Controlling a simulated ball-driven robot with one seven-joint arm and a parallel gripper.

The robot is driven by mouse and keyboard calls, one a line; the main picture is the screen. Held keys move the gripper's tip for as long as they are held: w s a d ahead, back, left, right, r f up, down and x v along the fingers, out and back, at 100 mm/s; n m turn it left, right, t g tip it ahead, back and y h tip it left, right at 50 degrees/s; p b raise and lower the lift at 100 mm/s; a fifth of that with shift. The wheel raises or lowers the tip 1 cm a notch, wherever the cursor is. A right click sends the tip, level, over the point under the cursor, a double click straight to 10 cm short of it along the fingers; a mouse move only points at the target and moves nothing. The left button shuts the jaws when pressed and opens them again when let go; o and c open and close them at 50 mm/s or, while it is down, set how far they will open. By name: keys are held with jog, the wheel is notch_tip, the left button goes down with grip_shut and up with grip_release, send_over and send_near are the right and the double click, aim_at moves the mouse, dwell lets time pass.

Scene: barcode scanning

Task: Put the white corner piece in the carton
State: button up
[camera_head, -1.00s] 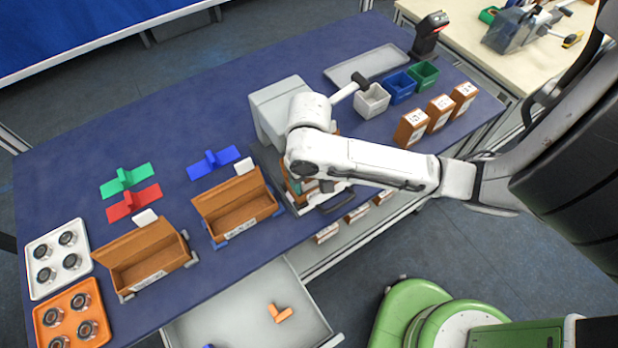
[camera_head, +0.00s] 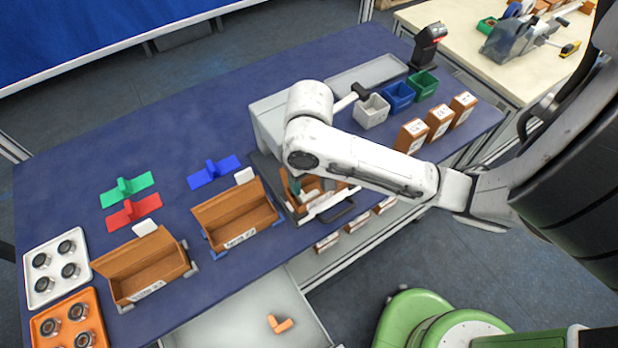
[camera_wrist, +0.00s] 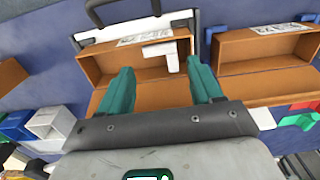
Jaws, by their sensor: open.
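The white corner piece (camera_wrist: 172,56) is an L shape. In the wrist view it shows between my fingers, over the inside of the brown carton (camera_wrist: 97,62), by the wall nearest the handle. It seems to be in the carton, but I cannot tell whether it lies on the floor. My gripper (camera_wrist: 160,70) is open, its two teal fingers apart on either side of the piece and clear of it. In the head view the carton (camera_head: 288,188) is partly hidden by my arm, and the piece cannot be made out surely.
Two more open brown cartons (camera_head: 232,217) (camera_head: 145,268) stand to the left. Small white (camera_head: 371,111), blue (camera_head: 399,95) and green (camera_head: 423,82) bins and several closed boxes (camera_head: 438,124) are at right. A grey block (camera_head: 262,125) stands behind my gripper. An open drawer (camera_head: 235,320) sticks out in front.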

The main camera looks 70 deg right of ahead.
aim_at(309, 193)
jog(key=o, duration=0.6)
jog(key=shift+c, duration=0.2)
notch_tip(309, 193, up, 11)
dwell(0.5)
jog(key=shift+f, duration=0.15)
dwell(0.5)
